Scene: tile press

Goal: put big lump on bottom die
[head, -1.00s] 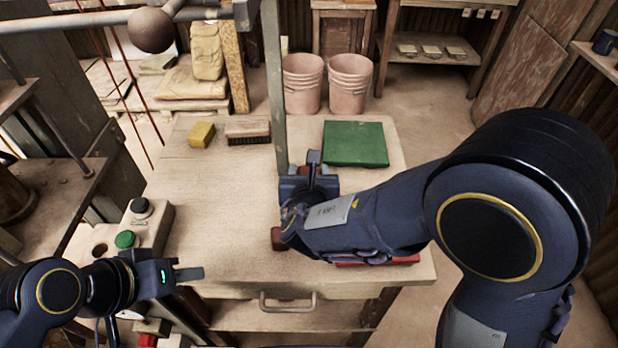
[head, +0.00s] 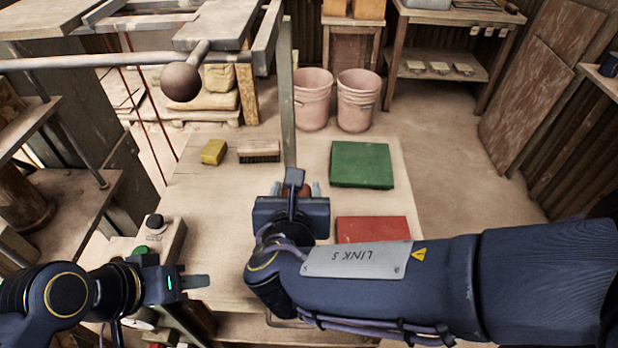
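A reddish-brown lump (head: 304,188) shows in a small patch between the fingers of my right gripper (head: 294,187). The gripper's body and wrist hide most of it, so its full size cannot be seen. The fingers stand on either side of it, above the table left of the green mat, and seem shut on it. My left gripper (head: 194,282) is seen side-on at the lower left, over the table's front left edge, with nothing visible in it. I cannot clearly make out the bottom die.
The table (head: 215,210) carries a green mat (head: 361,164), a red mat (head: 372,229), a brush (head: 259,151) and a yellow sponge (head: 214,152). A grey post (head: 288,95) and a ball-ended lever (head: 181,81) stand close. A button box (head: 160,238) is at left.

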